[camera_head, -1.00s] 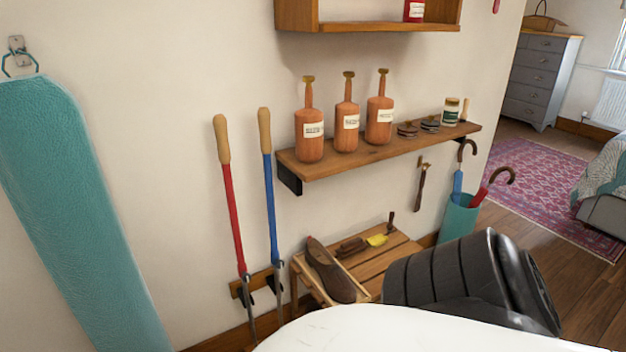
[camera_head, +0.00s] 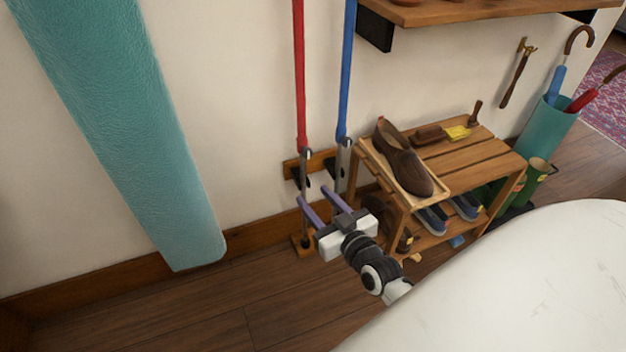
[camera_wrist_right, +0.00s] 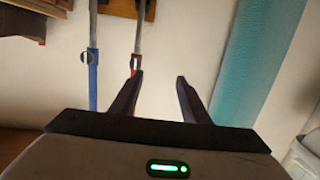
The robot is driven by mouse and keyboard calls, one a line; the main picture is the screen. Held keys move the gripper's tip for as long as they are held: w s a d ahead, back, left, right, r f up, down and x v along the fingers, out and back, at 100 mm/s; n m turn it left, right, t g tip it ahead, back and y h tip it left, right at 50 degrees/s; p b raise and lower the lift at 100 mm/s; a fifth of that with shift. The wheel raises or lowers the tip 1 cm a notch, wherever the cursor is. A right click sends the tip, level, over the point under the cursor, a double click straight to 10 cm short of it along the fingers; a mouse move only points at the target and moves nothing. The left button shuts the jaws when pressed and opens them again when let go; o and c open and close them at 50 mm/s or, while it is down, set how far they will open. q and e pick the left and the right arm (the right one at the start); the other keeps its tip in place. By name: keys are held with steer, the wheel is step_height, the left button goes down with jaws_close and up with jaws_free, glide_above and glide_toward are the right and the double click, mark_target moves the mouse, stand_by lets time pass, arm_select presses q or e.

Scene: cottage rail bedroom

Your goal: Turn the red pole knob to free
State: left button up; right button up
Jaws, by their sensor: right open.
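The red pole (camera_head: 299,75) stands upright against the wall in a wooden holder, with a grey knob (camera_head: 307,154) at the foot of its red section. In the right wrist view, the knob (camera_wrist_right: 135,62) shows just beyond the tip of the left-hand finger. My right gripper (camera_head: 313,195) is open and empty, below the knob in the head view. Its two purple fingers point towards the pole's lower shaft. In the wrist view, the gap between the fingers (camera_wrist_right: 160,78) faces mostly bare wall. I cannot tell whether a finger touches the pole. My left gripper is out of view.
A blue pole (camera_head: 347,70) stands close beside the red one. A wooden shoe rack (camera_head: 475,160) with shoes is to its right. A teal padded board (camera_head: 125,120) hangs at left. A shelf (camera_head: 440,12) is above. Floor at lower left is clear.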

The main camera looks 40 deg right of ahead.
steer(key=m+t+h+b, duration=0.1)
steer(key=m+h+b, duration=0.1)
glide_toward(308, 154)
steer(key=v, duration=0.2)
steer(key=shift+h, duration=0.3)
steer(key=b+x, duration=0.3)
steer(key=x, duration=0.5)
steer(key=shift+w+f, duration=0.15)
steer(key=shift+w, duration=0.2)
steer(key=shift+w+d, duration=0.15)
steer(key=shift+w, duration=0.45)
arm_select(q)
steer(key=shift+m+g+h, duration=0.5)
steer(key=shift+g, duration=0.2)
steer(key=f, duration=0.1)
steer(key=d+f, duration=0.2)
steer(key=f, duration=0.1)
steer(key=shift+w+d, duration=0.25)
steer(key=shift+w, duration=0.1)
